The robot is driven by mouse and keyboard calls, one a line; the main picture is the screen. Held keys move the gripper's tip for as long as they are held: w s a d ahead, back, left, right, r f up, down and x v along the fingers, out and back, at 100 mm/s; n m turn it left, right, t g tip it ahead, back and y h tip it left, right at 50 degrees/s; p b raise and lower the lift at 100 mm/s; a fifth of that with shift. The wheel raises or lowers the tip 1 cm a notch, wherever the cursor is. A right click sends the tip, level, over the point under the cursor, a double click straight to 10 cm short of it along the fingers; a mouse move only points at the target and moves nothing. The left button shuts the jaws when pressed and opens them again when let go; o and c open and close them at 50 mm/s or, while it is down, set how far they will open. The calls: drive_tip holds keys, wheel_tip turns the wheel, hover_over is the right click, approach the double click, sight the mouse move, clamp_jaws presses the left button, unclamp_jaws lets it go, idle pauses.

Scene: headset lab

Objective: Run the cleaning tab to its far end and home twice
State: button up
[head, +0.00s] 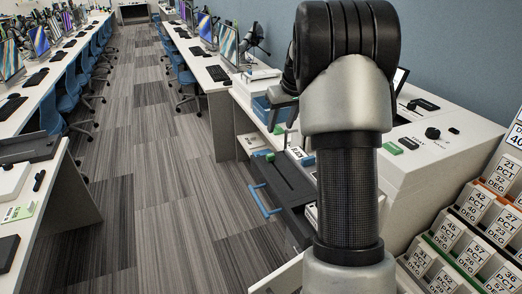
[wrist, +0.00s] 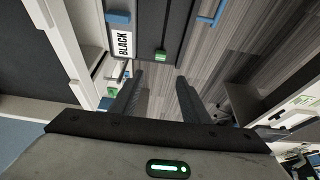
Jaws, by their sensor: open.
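A small green tab (wrist: 160,56), which I take to be the cleaning tab, sits on the edge of a long dark unit (wrist: 150,20) beside a white label reading BLACK (wrist: 123,43). My gripper (wrist: 158,76) is open and empty. In the wrist view the tab lies just beyond the fingertips, between their lines, apart from both. In the head view my arm hides part of the machine, and I cannot make out my fingertips.
The dark unit has a blue handle (head: 265,200) on its outer side. A white machine (head: 440,150) stands at right, with labelled bins (head: 470,235) in front. Another green piece (head: 279,129) is nearby. Desks and blue chairs line the aisle; the carpet (head: 165,180) is clear.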

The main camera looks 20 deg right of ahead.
sight(271, 154)
drive_tip(key=x, duration=1.6)
drive_tip(key=shift+f, duration=0.3)
clamp_jaws()
